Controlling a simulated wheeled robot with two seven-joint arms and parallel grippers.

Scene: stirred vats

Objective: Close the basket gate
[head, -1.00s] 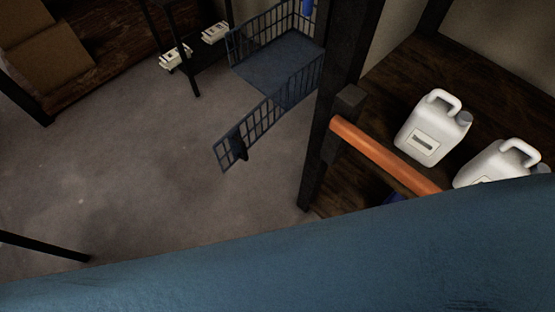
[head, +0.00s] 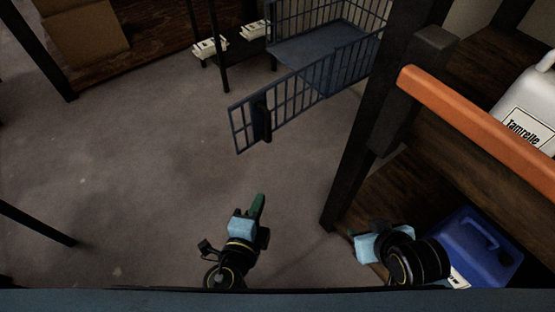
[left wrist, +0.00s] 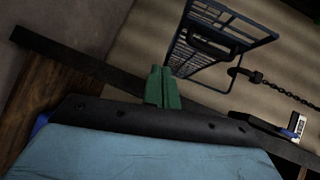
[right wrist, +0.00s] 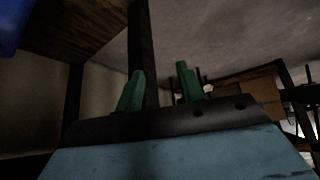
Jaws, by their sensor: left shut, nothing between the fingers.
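The blue barred basket (head: 300,50) stands at the top of the head view, with a flat floor and barred walls. Its gate (head: 290,97) is swung open and reaches out to the left from the near side, with a dark block (head: 262,116) near its free end. My left gripper (head: 258,204) is below the gate and apart from it; its green fingers (left wrist: 163,88) are together and empty. A dark barred frame (left wrist: 215,40), likely part of the basket, shows in the left wrist view. My right gripper (right wrist: 160,90) is open and empty; its fingers are hidden in the head view.
A dark post (head: 385,110) and an orange bar (head: 465,105) stand right of the gate. A white jerrycan (head: 530,105) and a blue jerrycan (head: 475,245) are on wooden shelving near my right arm. A chain (left wrist: 290,92) hangs in the left wrist view. Floor left of the gate is clear.

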